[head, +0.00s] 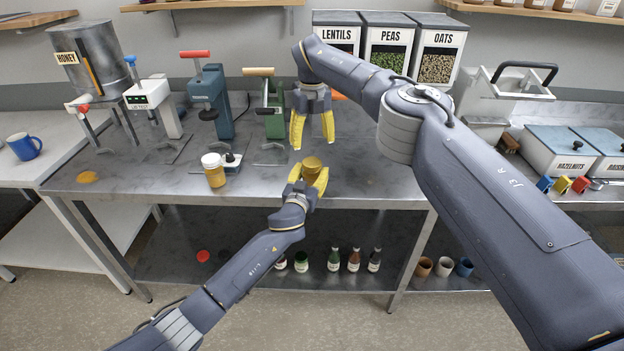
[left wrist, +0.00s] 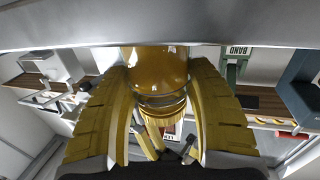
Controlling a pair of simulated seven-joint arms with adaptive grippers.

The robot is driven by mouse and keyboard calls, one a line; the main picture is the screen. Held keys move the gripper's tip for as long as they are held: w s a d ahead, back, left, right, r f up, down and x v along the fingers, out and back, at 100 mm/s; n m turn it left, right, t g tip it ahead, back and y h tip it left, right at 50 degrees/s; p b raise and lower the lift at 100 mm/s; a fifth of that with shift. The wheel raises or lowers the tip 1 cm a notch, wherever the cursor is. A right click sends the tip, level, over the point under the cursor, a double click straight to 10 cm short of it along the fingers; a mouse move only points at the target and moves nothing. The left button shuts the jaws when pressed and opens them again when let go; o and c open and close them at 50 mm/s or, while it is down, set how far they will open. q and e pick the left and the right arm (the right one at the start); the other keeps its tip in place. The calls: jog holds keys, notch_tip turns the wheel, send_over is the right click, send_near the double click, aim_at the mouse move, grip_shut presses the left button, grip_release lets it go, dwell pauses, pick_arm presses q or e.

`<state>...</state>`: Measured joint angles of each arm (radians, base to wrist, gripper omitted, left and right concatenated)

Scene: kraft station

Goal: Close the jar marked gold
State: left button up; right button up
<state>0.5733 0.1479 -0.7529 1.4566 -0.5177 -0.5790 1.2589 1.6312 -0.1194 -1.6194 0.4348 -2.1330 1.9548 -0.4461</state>
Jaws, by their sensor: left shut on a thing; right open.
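My left gripper (head: 309,180) is shut on an amber-gold jar (head: 312,163) above the front of the steel bench. The jar also fills the middle of the left wrist view (left wrist: 158,75), between the yellow fingers (left wrist: 155,115). I cannot make out a mark on it, nor whether its top is covered. My right gripper (head: 312,128) is open and empty, pointing down just above the held jar, apart from it.
A flat orange-gold round patch (head: 88,177) lies at the bench's (head: 140,182) left. Bench devices (head: 208,100) and a honey tank (head: 92,58) stand behind. A red disc (head: 203,256) and several bottles (head: 333,259) are on the lower shelf. Bare bench lies right of the held jar.

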aim_at(312, 162)
pick_arm(q)
grip_shut()
pick_arm(e)
jog(key=n, duration=0.5)
jog(key=shift+n, duration=0.4)
jog(key=n, duration=0.7)
jog(key=shift+n, duration=0.3)
jog(key=shift+f, duration=0.1)
jog(key=shift+f, duration=3.95)
jog(key=shift+c, duration=0.4)
